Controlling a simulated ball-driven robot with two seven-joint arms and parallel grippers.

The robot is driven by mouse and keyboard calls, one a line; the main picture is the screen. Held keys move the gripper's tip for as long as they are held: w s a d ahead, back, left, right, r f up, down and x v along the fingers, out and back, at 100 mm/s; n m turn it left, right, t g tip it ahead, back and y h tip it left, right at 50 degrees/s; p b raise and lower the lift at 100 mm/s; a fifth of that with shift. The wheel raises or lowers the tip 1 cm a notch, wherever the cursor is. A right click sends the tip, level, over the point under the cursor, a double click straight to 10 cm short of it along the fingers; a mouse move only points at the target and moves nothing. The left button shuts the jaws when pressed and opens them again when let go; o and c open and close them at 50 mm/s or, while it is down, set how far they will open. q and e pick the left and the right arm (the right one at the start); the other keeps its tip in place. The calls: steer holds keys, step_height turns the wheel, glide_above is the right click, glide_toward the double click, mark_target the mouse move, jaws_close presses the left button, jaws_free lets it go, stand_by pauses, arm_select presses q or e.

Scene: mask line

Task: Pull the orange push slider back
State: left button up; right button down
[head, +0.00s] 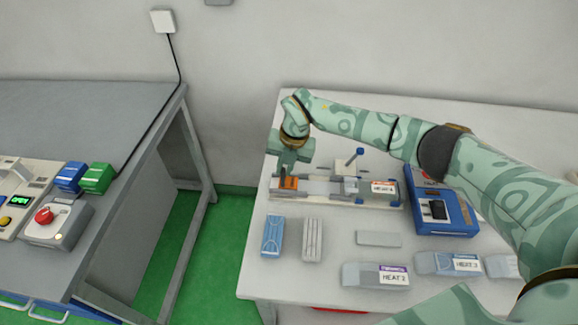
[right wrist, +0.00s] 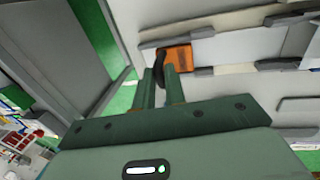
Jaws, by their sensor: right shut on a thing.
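The orange push slider (head: 290,183) sits at the left end of a pale flat fixture (head: 335,199) on the white table. It also shows in the right wrist view (right wrist: 178,56), at the end of the fixture's track. My right gripper (right wrist: 165,78) reaches it from above, with its two green fingers close together on a dark upright part at the slider's edge. In the head view my right gripper (head: 290,165) covers part of the slider. My left gripper is not in view.
A blue device (head: 440,212) stands right of the fixture. Blue and grey blocks (head: 271,236) and labelled packs (head: 376,275) lie in front. A gap with green floor (head: 236,235) separates this table from the grey bench (head: 95,115) on the left.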

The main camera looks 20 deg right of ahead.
mark_target(294, 181)
steer(key=shift+w+a+r, duration=0.1)
steer(key=shift+a+r, duration=0.05)
steer(key=shift+a, duration=0.05)
steer(key=c, duration=1.6)
jaws_free()
steer(key=shift+o, duration=0.7)
steer(key=shift+w+a, duration=0.15)
steer(key=shift+d+r, duration=0.25)
steer(key=shift+r, duration=0.1)
step_height(294, 181, up, 15)
steer(key=s+d+p, duration=0.1)
steer(key=d+p, duration=0.1)
steer(key=shift+s+d+p, duration=0.2)
steer(key=shift+s+p, duration=0.05)
steer(key=shift+p, duration=0.05)
